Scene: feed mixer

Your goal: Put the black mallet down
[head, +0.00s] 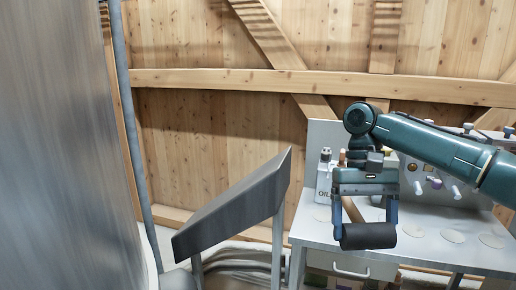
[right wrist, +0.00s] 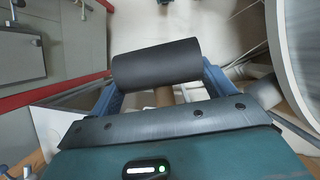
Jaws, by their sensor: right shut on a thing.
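The black mallet (head: 368,236) has a dark cylindrical head and a light wooden handle. My right gripper (head: 365,215) is shut on it, with its head between or just below the fingertips, in front of the grey workbench (head: 440,250). In the right wrist view the mallet head (right wrist: 157,63) lies across the fingers of my right gripper (right wrist: 163,88), and a short piece of handle shows behind it. Most of the handle is hidden by the gripper. I cannot tell whether the mallet touches the bench. My left gripper is not in view.
On the bench stand a white oil bottle (head: 324,178) and a panel with knobs (head: 440,180). Pale round marks (head: 452,236) lie on the bare right part of the top. A dark grey chute (head: 232,208) and a large metal wall (head: 65,150) stand to the left.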

